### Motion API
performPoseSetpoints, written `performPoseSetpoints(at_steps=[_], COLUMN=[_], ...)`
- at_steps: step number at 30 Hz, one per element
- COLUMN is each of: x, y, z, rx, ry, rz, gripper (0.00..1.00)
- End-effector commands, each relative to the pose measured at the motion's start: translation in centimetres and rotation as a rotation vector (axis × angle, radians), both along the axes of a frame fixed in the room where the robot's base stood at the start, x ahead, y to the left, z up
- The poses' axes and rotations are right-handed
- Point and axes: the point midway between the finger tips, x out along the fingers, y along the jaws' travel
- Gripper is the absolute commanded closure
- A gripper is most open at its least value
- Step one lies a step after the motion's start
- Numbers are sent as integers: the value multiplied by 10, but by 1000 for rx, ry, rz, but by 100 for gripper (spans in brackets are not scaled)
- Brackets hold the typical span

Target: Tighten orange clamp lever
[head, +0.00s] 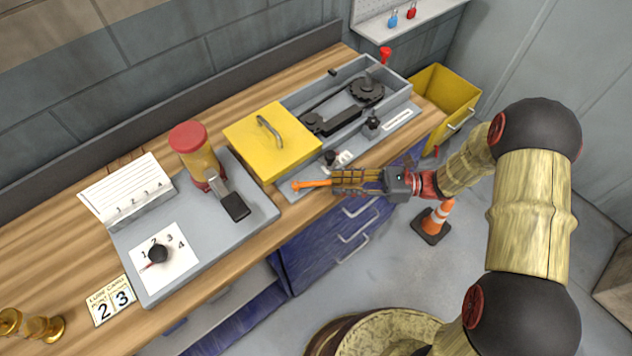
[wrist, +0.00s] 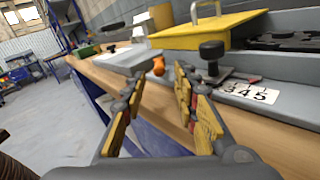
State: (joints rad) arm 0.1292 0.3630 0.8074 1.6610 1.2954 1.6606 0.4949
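The orange clamp lever (head: 312,184) lies at the front edge of the grey machine bed, just in front of the yellow cover. Its rounded orange end also shows in the wrist view (wrist: 158,66), between and beyond my fingertips. My gripper (head: 336,181) reaches in from the right, with its fingertips close to the lever's right end. In the wrist view my gripper (wrist: 160,80) is open, with a clear gap between the yellow-padded fingers. I cannot tell whether a finger touches the lever. The lever's pivot is not clearly visible.
The yellow cover (head: 265,142) with a handle stands just behind the lever. A black knob (wrist: 212,52) stands right of my fingers, near a number card (wrist: 252,92). A red-topped oiler (head: 192,150) stands to the left. Blue drawers (head: 325,245) are below the wooden bench edge.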

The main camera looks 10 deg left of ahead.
Motion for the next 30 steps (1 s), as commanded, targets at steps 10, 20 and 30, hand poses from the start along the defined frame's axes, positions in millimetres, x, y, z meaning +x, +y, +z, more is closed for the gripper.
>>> performPoseSetpoints(at_steps=[10, 20, 30], x=[-9, -12, -12], y=[50, 72, 72], z=[-1, 0, 1], rx=[-2, -2, -2], ry=[-2, -2, -2], rz=[5, 3, 3], gripper=[70, 70, 78])
